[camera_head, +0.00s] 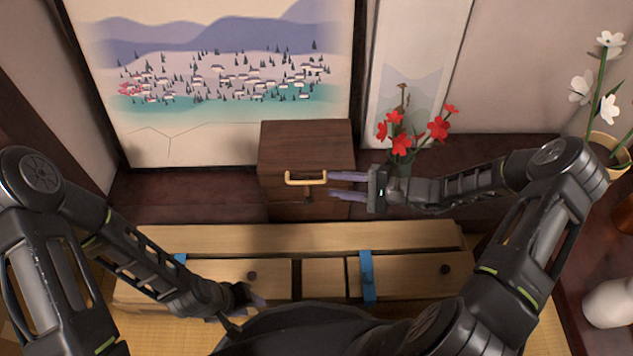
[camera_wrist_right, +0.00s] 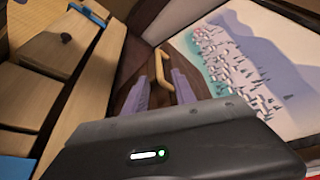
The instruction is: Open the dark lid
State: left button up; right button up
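The dark wooden box (camera_head: 300,190) stands against the back wall. Its dark lid (camera_head: 305,148) is on top and looks closed. A pale yellow handle (camera_head: 306,182) is at the lid's front edge; it also shows in the right wrist view (camera_wrist_right: 159,68). My right gripper (camera_head: 331,184) is open, pointing left, with its fingers apart close to the handle's right end. In the wrist view the handle lies just past and roughly between the fingertips (camera_wrist_right: 166,72); I cannot tell if they touch. My left gripper (camera_head: 258,300) is low at the front; its fingers are partly hidden.
A low light-wood cabinet (camera_head: 310,237) with drawers and blue straps (camera_head: 367,275) lies in front of the box. Red flowers (camera_head: 402,145) in a vase stand to the right of the box. A landscape picture (camera_head: 215,70) is behind. White flowers (camera_head: 609,105) stand far right.

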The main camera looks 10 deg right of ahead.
aim_at(317, 183)
jog(key=b+x, duration=0.1)
jog(key=x, duration=0.4)
jog(key=shift+f, duration=0.2)
jog(key=shift+w+a, duration=0.25)
jog(key=shift+a, duration=0.2)
grip_shut()
dwell(0.9)
